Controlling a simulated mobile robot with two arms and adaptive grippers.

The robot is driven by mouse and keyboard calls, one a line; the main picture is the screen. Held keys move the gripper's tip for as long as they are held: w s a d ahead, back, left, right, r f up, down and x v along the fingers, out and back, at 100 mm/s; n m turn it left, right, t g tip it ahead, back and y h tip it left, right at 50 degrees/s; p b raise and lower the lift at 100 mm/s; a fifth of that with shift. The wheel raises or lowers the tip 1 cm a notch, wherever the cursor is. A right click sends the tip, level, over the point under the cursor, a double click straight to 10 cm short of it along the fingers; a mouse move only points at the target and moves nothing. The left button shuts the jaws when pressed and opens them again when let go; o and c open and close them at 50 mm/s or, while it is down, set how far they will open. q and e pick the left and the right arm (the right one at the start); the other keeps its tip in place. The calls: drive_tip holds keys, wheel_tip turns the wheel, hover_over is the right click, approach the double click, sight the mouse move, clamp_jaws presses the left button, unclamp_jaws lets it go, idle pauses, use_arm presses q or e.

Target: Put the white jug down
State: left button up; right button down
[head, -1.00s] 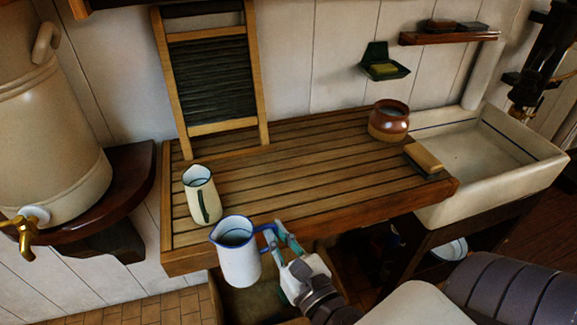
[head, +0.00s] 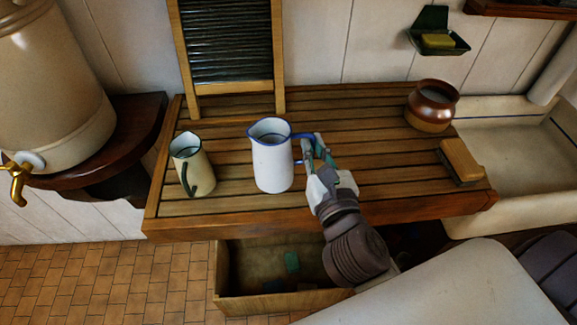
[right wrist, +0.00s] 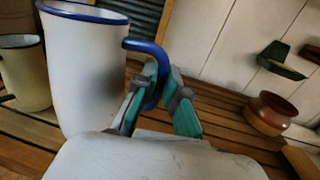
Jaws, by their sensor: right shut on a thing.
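The white jug (head: 272,164) has a blue rim and a blue handle. In the head view it is upright over the slatted wooden board (head: 370,183), right of the cream jug. Whether its base touches the slats I cannot tell for sure. My right gripper (head: 316,150) is shut on the jug's blue handle, at the jug's right side. In the right wrist view the white jug (right wrist: 88,75) stands at the left and the fingers close around its handle (right wrist: 150,70). My left gripper is not in view.
A cream jug with a dark green handle (head: 193,165) stands close by on the left. A brown pot (head: 431,106) and a brush (head: 460,160) are at the board's right end, by the sink (head: 520,160). A washboard (head: 228,50) leans behind. An open drawer (head: 270,302) is below.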

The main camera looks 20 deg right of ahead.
drive_tip(key=w+f, duration=0.2)
drive_tip(key=w+a+f, duration=0.1)
drive_tip(key=w+f, duration=0.1)
drive_tip(key=f, duration=0.1)
drive_tip(key=w+f, duration=0.2)
drive_tip(key=f, duration=0.1)
drive_tip(key=shift+w+a, duration=0.2)
drive_tip(key=shift+a, duration=0.15)
use_arm(q)
drive_tip(key=shift+w+d+f, duration=0.2)
drive_tip(key=shift+w+d, duration=0.1)
drive_tip(key=shift+d, duration=0.15)
use_arm(e)
drive_tip(key=shift+f, duration=0.1)
use_arm(q)
drive_tip(key=shift+f, duration=0.15)
use_arm(e)
drive_tip(key=c, duration=1.2)
unclamp_jaws()
drive_tip(key=shift+c, duration=0.2)
